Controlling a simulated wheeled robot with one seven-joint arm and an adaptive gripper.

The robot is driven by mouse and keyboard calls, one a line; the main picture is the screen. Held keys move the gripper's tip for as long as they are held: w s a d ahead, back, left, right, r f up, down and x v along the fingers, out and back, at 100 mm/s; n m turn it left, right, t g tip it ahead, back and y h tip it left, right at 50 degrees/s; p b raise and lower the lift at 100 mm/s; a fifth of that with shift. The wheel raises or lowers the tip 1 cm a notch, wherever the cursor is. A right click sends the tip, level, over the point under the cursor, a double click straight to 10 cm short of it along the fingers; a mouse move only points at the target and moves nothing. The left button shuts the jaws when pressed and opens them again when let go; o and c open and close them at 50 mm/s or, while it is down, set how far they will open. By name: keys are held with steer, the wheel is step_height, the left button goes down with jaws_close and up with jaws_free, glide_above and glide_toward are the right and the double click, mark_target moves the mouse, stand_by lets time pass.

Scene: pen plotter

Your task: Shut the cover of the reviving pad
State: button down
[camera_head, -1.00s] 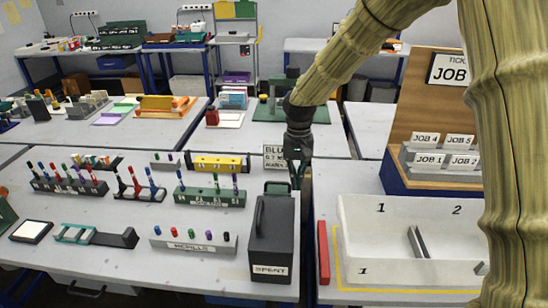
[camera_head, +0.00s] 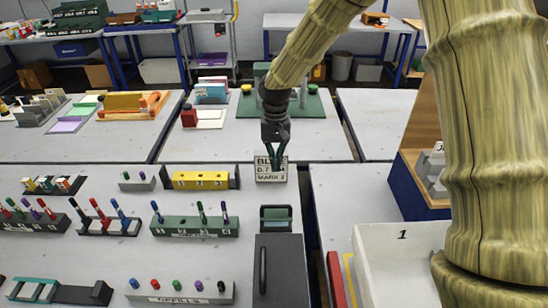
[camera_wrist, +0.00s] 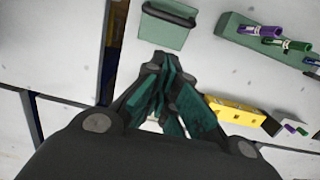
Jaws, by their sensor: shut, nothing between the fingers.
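A small green box-like item (camera_head: 276,225) with a dark bar along its far upper side stands behind the dark bin; it may be the reviving pad, but I see no label on it. It also shows in the wrist view as a pale green block (camera_wrist: 163,35) with a dark rim. I cannot tell clearly how its cover stands. My gripper (camera_head: 278,160) is shut and empty, pointing down in front of the white label card (camera_head: 271,176), beyond the green item. In the wrist view the closed fingers (camera_wrist: 160,62) lie just beside the green item, apparently apart from it.
The dark bin (camera_head: 290,265) with a handle stands close in front of the green item. A green pen rack (camera_head: 195,228) and a yellow block (camera_head: 200,181) are to the left. A red bar (camera_head: 337,278) and a white tray (camera_head: 372,240) are to the right.

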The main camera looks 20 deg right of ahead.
mark_target(276, 207)
steer(key=s+f+p, duration=0.1)
steer(key=f, duration=0.2)
steer(key=f+p, duration=0.1)
steer(key=f, duration=0.2)
steer(key=s+f+p, duration=0.1)
steer(key=f, duration=0.2)
steer(key=shift+s+a+f, duration=0.2)
steer(key=shift+s+a, duration=0.15)
steer(key=shift+a, duration=0.05)
steer(key=shift+s+a+f, duration=0.1)
steer(key=shift+s+f, duration=0.1)
steer(key=shift+s, duration=0.15)
steer(key=shift+f, duration=0.15)
steer(key=shift+a, duration=0.1)
